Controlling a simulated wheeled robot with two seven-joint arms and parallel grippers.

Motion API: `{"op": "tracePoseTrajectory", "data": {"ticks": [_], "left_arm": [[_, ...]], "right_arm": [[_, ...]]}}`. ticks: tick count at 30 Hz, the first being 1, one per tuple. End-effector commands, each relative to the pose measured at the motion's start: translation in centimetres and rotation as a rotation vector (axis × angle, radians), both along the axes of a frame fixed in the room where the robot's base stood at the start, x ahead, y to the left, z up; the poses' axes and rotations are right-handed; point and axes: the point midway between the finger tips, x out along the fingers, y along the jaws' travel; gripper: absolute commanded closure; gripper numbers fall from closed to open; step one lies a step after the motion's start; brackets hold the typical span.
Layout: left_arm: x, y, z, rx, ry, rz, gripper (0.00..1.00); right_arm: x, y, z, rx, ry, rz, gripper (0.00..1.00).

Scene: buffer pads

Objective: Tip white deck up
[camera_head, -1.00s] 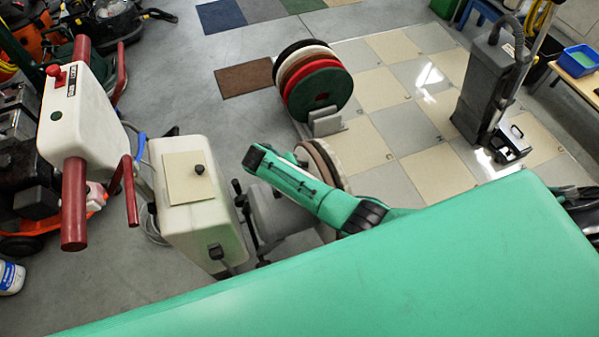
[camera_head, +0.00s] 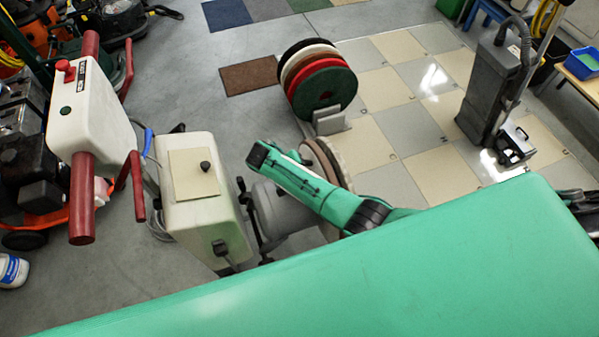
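A floor machine stands at the left. It has a white handle head (camera_head: 92,112) with red grips, a white box-like tank (camera_head: 200,190) with a beige plate on its front, and a grey rounded housing (camera_head: 280,208). A brown and pale round pad edge (camera_head: 325,160) shows beside that housing, tilted on edge. My green arm link (camera_head: 315,185) crosses in front of the housing and hides part of it and of the pad. I cannot tell whether the arm touches the machine. Neither gripper's fingers can be made out.
A rack holds several coloured round pads (camera_head: 325,88) behind the machine. A dark upright vacuum (camera_head: 490,90) stands on the checkered tiles (camera_head: 410,120). An orange-and-black machine (camera_head: 30,160) is at the left edge, above a white tub (camera_head: 12,271). Grey floor (camera_head: 200,90) is open behind the tank.

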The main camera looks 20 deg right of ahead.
Motion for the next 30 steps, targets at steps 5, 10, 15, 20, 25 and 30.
{"op": "tracePoseTrajectory", "data": {"ticks": [5,10,15,20,25,30], "left_arm": [[-0.03,0.01,-0.01,0.000,0.000,0.000,0.64],[-0.03,0.02,-0.02,0.000,0.001,0.000,0.64],[-0.05,0.03,-0.03,0.000,0.001,0.000,0.64],[-0.06,0.03,-0.03,0.000,0.001,0.000,0.64],[-0.06,0.04,-0.03,0.000,0.001,0.000,0.64],[-0.08,0.06,-0.05,0.000,0.002,0.000,0.64]], "right_arm": [[0.07,0.05,0.01,0.001,-0.003,0.001,1.00],[0.05,0.07,-0.01,0.002,-0.002,0.002,1.00],[0.04,0.09,-0.04,0.002,-0.002,0.002,1.00],[0.01,0.09,-0.05,0.002,-0.001,0.002,0.57],[-0.01,0.07,-0.05,0.001,0.000,0.001,0.57],[0.00,0.30,0.21,0.002,-0.001,0.002,0.57]]}}
